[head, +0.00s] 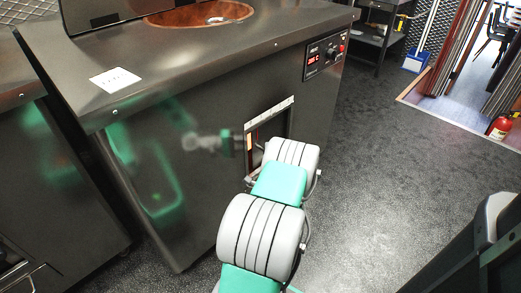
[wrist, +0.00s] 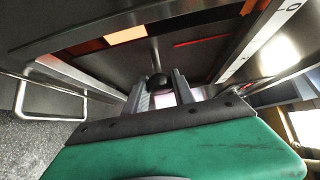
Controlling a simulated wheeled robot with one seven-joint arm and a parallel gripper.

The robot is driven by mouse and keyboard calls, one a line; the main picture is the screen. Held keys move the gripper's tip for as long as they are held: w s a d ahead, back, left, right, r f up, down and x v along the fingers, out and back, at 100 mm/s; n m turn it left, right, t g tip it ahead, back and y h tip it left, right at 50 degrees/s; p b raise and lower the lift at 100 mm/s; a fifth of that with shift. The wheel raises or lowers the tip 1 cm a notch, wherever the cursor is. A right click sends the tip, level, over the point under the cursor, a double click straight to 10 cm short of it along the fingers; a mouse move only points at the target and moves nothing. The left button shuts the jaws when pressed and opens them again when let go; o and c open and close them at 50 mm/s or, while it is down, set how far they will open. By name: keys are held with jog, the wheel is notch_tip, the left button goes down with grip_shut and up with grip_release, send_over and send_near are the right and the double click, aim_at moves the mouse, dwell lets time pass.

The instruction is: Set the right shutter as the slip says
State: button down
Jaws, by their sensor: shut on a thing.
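The slip (head: 115,80) lies on the steel counter top, and its writing is too small to read. The shutter opening (head: 252,150) is in the counter's front, under a pale marked strip (head: 270,112). My arm reaches to it and hides my gripper in the head view. In the wrist view my gripper (wrist: 161,88) is shut on a dark round knob (wrist: 157,81) at the end of a thin rod. The strip (wrist: 262,40) runs along the opening's right side there, with a "0" near its top. An orange glow (wrist: 125,35) shows behind the opening. The exact shutter setting cannot be told.
A control panel (head: 325,57) with a red display is on the counter front, right of the opening. A round copper-coloured tandoor mouth (head: 190,14) is on top. A bar handle (wrist: 50,116) shows left in the wrist view.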

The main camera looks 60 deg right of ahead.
jog(key=c, duration=1.1)
grip_release()
jog(key=shift+a, duration=0.1)
jog(key=v, duration=0.7)
jog(key=shift+s+a+b, duration=0.2)
jog(key=shift+a+b, duration=0.1)
jog(key=shift+a, duration=0.05)
